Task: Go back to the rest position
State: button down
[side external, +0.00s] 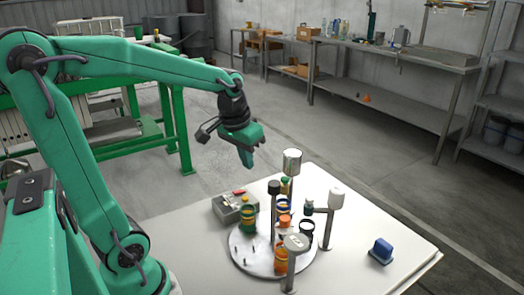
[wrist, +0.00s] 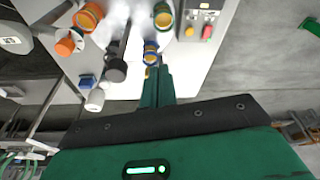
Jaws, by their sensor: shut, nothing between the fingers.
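My gripper (side external: 247,162) is shut and empty. It hangs in the air above the far left side of the white table (side external: 180,225), apart from everything on it. Its closed green fingers also show in the wrist view (wrist: 160,72). A round light plate (side external: 258,266) on the table carries several small tanks with coloured bands, among them a green and yellow one (side external: 248,218) and an orange one (side external: 280,260). Some tanks are partly hidden by the posts.
A grey box (side external: 228,208) with a red button sits at the plate's far left; it also shows in the wrist view (wrist: 205,14). A blue block (side external: 381,251) lies at the table's right. The air around my gripper looks clear. Steel benches (side external: 400,55) stand far behind.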

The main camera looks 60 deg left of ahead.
jog(key=s+d+r+m+t, duration=0.2)
jog(key=s+d+m, duration=0.1)
jog(key=s+d, duration=0.5)
jog(key=shift+s+d+t+h, duration=0.25)
jog(key=shift+s+t+h, duration=0.15)
jog(key=shift+s, duration=0.25)
